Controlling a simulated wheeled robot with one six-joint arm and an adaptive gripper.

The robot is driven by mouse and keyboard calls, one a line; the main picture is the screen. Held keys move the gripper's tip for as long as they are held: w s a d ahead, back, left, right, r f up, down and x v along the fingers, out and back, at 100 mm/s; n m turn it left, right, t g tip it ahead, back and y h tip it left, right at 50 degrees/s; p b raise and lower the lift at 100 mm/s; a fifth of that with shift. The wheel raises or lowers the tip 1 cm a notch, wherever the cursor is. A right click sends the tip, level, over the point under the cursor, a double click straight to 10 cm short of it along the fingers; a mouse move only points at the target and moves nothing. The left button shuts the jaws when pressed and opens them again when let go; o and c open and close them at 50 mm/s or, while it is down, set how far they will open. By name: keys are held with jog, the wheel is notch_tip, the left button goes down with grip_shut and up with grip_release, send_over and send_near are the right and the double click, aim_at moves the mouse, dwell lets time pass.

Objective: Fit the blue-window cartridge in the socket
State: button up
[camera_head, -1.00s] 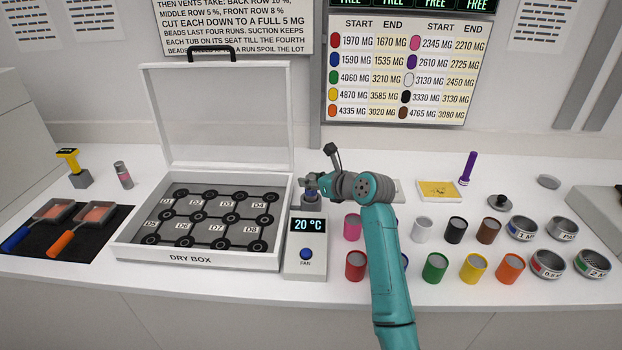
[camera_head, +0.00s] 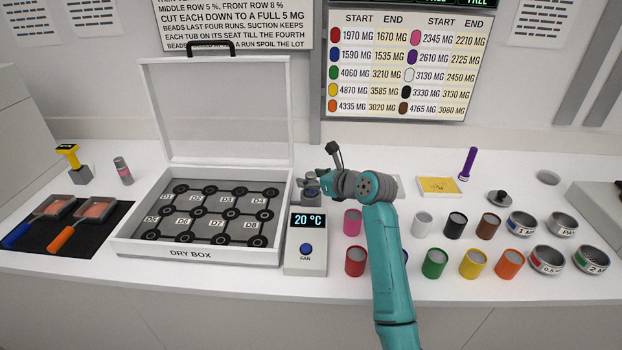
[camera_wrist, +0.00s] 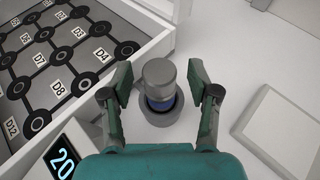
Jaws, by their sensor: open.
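The cartridge (camera_wrist: 159,75) is a grey cylinder with a blue band low on its side. It stands in the dark round socket (camera_wrist: 163,118) in the wrist view, with the blue just above the socket's rim. How deep it sits is hard to tell. My gripper (camera_wrist: 160,80) is open, with one finger on each side of the cartridge and visible gaps between. In the head view my gripper (camera_head: 318,183) is at the cartridge (camera_head: 310,186), behind the fan unit, and partly hides it.
The open dry box (camera_head: 190,254) stands left of the socket, its wall close to my left finger. The fan unit (camera_head: 306,258) is in front. Several pigment jars, such as the pink one (camera_head: 352,222), stand to the right. A pale flat plate (camera_wrist: 285,130) lies right of the socket.

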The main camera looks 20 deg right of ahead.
jog(key=v, duration=1.1)
jog(key=shift+s+r, duration=0.1)
